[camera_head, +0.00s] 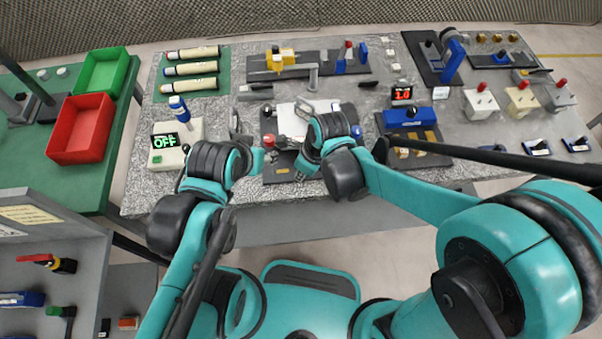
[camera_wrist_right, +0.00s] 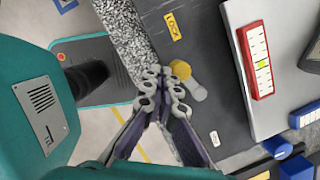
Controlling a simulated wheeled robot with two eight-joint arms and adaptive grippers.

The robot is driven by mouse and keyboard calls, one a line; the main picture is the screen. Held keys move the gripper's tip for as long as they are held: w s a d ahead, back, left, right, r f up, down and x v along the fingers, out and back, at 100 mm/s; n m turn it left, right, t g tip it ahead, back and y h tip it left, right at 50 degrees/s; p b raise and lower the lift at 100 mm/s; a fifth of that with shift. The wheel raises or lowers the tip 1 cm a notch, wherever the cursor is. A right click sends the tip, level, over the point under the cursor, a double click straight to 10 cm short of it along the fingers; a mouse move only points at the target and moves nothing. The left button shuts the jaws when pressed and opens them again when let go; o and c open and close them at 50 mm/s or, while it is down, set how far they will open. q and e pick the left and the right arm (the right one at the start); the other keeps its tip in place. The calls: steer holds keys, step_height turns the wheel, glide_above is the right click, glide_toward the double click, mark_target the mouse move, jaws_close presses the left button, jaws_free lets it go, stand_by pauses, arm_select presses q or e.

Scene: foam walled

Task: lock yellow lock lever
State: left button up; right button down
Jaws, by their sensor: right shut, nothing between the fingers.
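The yellow lock lever (camera_wrist_right: 180,70) shows in the right wrist view as a round yellow knob beside a pale grey stub, on a dark plate (camera_wrist_right: 205,45). A yellow label reading LOCK (camera_wrist_right: 174,25) lies on the same plate. My right gripper (camera_wrist_right: 161,80) is shut and empty, with its tips just left of the lever; I cannot tell whether they touch it. In the head view my right gripper (camera_head: 301,172) is over the dark plate near the table's front edge, and the lever is too small or hidden. My left gripper (camera_head: 237,123) is over the table; its fingers are unclear.
A red-knobbed device and white board (camera_head: 290,115) lie just behind my right gripper. A blue block (camera_head: 408,115) is to the right. A beige box with an OFF display (camera_head: 177,150) is left of my left arm. Red (camera_head: 82,130) and green (camera_head: 103,70) bins stand far left.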

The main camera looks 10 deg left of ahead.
arm_select(q)
steer(key=shift+f, duration=0.1)
arm_select(e)
steer(key=shift+w+a, duration=0.45)
steer(key=shift+a, duration=0.15)
steer(key=shift+w+a, duration=0.15)
stand_by(0.3)
